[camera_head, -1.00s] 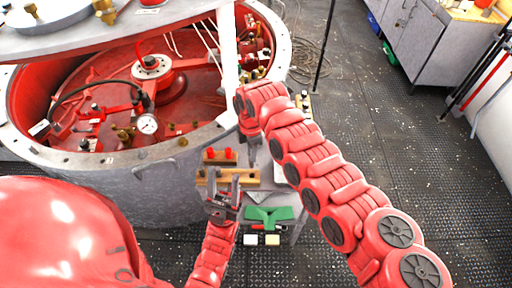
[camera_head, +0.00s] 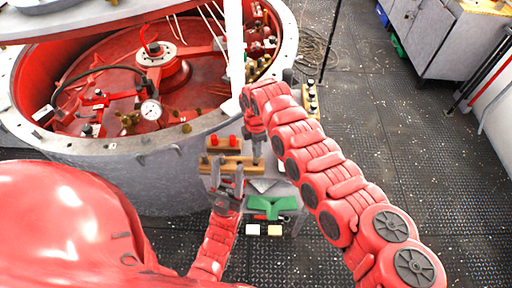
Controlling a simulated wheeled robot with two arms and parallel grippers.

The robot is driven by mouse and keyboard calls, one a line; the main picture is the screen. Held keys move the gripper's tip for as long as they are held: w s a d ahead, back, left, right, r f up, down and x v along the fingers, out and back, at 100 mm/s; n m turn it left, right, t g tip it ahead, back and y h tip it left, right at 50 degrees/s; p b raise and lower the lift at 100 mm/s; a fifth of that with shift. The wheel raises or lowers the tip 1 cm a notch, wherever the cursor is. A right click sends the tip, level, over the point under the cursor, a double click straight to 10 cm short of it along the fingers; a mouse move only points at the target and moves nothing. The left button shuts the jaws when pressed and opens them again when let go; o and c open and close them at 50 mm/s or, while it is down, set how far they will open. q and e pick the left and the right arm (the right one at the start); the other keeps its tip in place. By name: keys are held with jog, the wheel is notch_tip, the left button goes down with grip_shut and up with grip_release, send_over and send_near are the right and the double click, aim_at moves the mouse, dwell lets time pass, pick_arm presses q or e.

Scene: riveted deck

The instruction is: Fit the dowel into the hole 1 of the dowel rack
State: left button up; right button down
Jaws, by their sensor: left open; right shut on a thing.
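A wooden rack (camera_head: 245,161), likely the dowel rack, lies on a small bench in the middle of the head view. My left gripper (camera_head: 231,172) is open in front of it, fingers pointing up in the picture and covering part of the wood. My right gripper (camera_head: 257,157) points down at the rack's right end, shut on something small. The held piece, presumably the dowel, is too small and hidden to make out. I cannot tell whether it touches the rack, and the individual holes cannot be read.
Behind the rack is another wooden block (camera_head: 227,143) with red pieces. A green object (camera_head: 272,205) and white and yellow blocks (camera_head: 274,230) are at the bench's front. A large metal tub (camera_head: 130,175) stands close on the left. Open floor (camera_head: 385,120) lies right.

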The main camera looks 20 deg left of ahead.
jog(key=shift+f+b, duration=1)
jog(key=shift+f, duration=0.05)
jog(key=shift+b, duration=0.3)
dwell(0.7)
jog(key=shift+f+b, duration=0.7)
jog(key=shift+b, duration=0.05)
jog(key=c, duration=0.6)
grip_release()
jog(key=shift+c, duration=0.2)
jog(key=shift+r, duration=0.1)
jog(key=shift+r, duration=0.35)
notch_tip(320, 180, up, 17)
jog(key=b, duration=0.5)
jog(key=shift+f, duration=0.2)
jog(key=shift+s+f, duration=0.1)
